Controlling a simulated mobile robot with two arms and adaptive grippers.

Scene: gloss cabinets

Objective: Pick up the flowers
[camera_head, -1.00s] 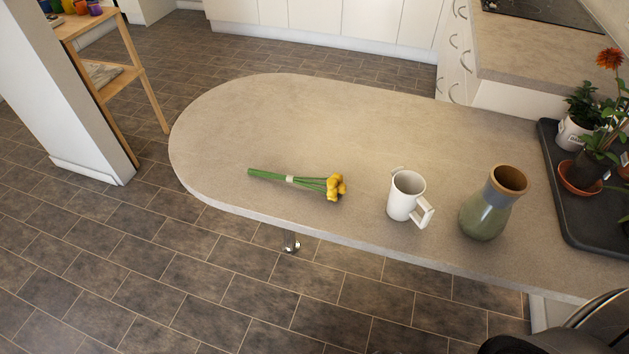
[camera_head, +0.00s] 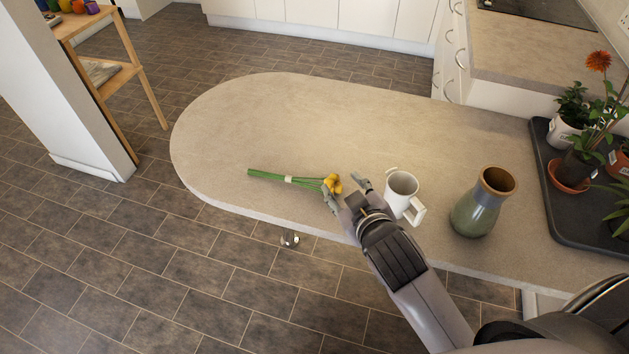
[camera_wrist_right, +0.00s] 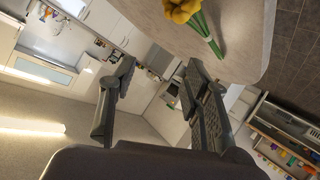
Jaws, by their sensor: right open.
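The flowers (camera_head: 290,180) are a bunch with green stems, a pale band and yellow heads, lying on the rounded counter (camera_head: 270,115). In the right wrist view the flowers (camera_wrist_right: 185,14) show at the top, beyond the fingers and not between them. My right gripper (camera_head: 346,189) is open and empty, with its fingertips right by the yellow heads. I cannot tell if a finger touches them. The right gripper's two spread fingers also show in the wrist view (camera_wrist_right: 160,88). My left gripper is not in view.
A white mug (camera_head: 401,190) stands close to the right of my right gripper. A green-brown vase (camera_head: 480,208) stands further right, and a dark tray (camera_head: 560,215) with potted plants lies at the right edge. The left and back of the counter are clear.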

